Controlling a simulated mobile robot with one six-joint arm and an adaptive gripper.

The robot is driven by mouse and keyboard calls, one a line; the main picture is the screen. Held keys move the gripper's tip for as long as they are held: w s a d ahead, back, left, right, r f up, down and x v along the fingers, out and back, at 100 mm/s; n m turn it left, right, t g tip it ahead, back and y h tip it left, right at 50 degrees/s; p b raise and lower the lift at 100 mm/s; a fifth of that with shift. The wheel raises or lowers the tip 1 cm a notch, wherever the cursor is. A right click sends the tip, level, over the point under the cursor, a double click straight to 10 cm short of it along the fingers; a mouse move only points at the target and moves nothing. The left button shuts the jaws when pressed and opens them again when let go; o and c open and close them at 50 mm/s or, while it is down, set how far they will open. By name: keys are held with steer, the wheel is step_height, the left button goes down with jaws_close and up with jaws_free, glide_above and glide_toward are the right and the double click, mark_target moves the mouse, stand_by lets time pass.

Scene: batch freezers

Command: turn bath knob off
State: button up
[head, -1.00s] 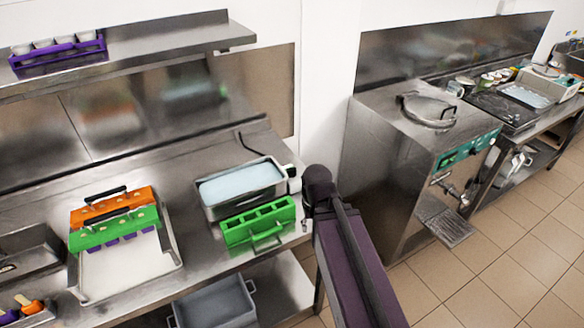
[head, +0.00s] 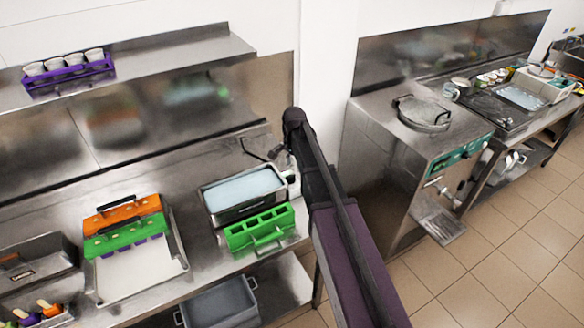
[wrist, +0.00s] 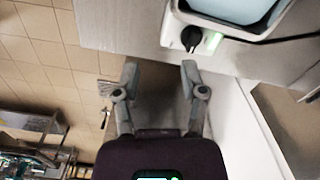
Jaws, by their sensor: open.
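The bath (head: 213,216) is a steel tank of pale blue liquid on the left counter; its corner also shows at the top of the wrist view (wrist: 183,12). Its black knob (wrist: 191,38) sits on a white housing at the bath's end, with a green glow (wrist: 211,42) beside it. In the head view the housing (head: 291,178) is small, and the knob's setting cannot be read. My gripper (wrist: 160,70) is open and empty. In the wrist view the knob lies beyond the fingertips, above the right finger, apart from it. In the head view my arm partly hides the gripper.
A green mould (head: 260,232) stands right in front of the bath. A tray with green and orange moulds (head: 124,228) lies to the left. A wall and a steel freezer machine (head: 420,150) stand to the right. Tiled floor is clear at right.

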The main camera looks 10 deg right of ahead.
mark_target(291, 175)
steer(key=w+r+m+p, duration=0.1)
steer(key=w+r+m, duration=0.1)
steer(key=w, duration=0.4)
steer(key=shift+w+r+m+p, duration=0.25)
steer(key=shift+m+p, duration=0.1)
steer(key=shift+m, duration=0.35)
steer(key=shift+f, duration=0.15)
step_height(291, 175, down, 14)
steer(key=b, duration=1.3)
steer(key=shift+r+b, duration=0.25)
steer(key=shift+b, duration=0.15)
jaws_close()
